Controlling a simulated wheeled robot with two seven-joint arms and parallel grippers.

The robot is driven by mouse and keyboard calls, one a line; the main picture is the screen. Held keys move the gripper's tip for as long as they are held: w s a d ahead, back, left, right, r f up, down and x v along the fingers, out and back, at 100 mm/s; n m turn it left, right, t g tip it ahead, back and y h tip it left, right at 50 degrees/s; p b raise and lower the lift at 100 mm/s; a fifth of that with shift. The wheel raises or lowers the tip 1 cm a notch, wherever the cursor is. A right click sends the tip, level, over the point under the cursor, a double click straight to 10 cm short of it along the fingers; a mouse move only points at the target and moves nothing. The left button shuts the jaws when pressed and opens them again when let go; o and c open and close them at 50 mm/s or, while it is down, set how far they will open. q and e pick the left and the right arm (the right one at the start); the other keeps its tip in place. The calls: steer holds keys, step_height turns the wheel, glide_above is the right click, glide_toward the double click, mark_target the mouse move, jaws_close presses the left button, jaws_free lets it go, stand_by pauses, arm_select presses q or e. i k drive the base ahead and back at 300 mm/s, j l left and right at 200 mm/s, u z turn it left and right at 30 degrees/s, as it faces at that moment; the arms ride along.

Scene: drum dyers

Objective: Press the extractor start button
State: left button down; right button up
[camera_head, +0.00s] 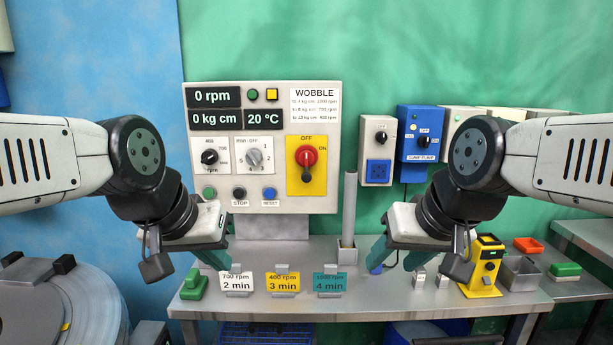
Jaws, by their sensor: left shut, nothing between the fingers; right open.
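The control panel (262,150) stands on the wall with a row of buttons along its bottom. A green button (209,192) is at the left of that row; its label is hidden behind my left gripper. Beside it are a black button (239,193) labelled STOP and a blue button (269,193) labelled RESET. My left gripper (224,264) is shut and empty, its teal fingers pointing down below the green button, apart from it in the picture. My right gripper (394,262) is open and empty, right of the panel above the bench.
A steel bench (330,305) carries a white card (236,282), a yellow card (283,281), a teal card (330,282), a green block (194,285) and a yellow device (485,265). A vertical post (349,205) stands right of the panel. A round metal drum (60,305) is lower left.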

mark_target(208, 193)
steer(key=u, duration=0.75)
